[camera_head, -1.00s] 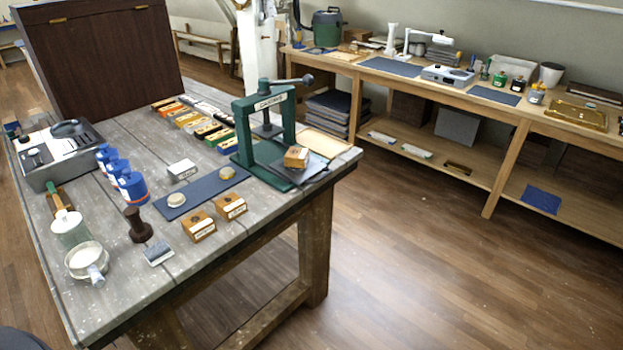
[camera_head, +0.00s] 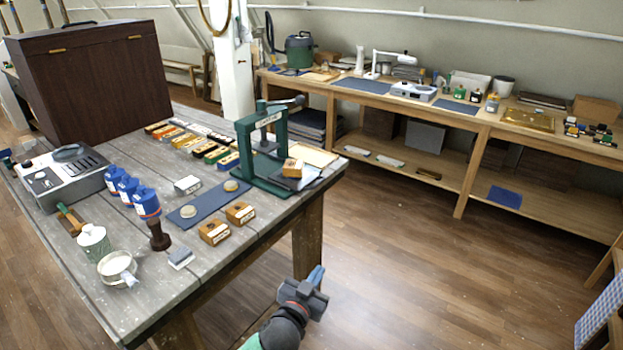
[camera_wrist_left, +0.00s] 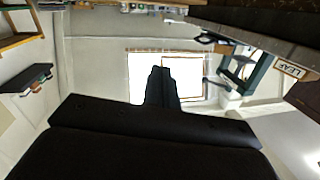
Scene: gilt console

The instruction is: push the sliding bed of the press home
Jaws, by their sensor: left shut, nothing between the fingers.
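The green press (camera_head: 243,150) stands near the right end of the worktable (camera_head: 215,270), with a screw handle on top. Its dark sliding bed (camera_head: 313,183) sticks out to the right of the frame, toward the table edge, with a small wooden block (camera_head: 293,168) on it. My left gripper (camera_head: 317,275) is shut and empty, low over the floor, in front of the table and clear of the press. In the left wrist view the gripper's dark fingers (camera_wrist_left: 161,88) are together, and part of the press (camera_wrist_left: 236,72) shows at upper right.
Labelled wooden blocks (camera_head: 214,232), a blue mat (camera_head: 205,206) and blue bottles (camera_head: 146,203) lie left of the press. A dark wooden case (camera_head: 95,80) stands behind. A long bench (camera_head: 440,110) runs along the wall. The floor between is open.

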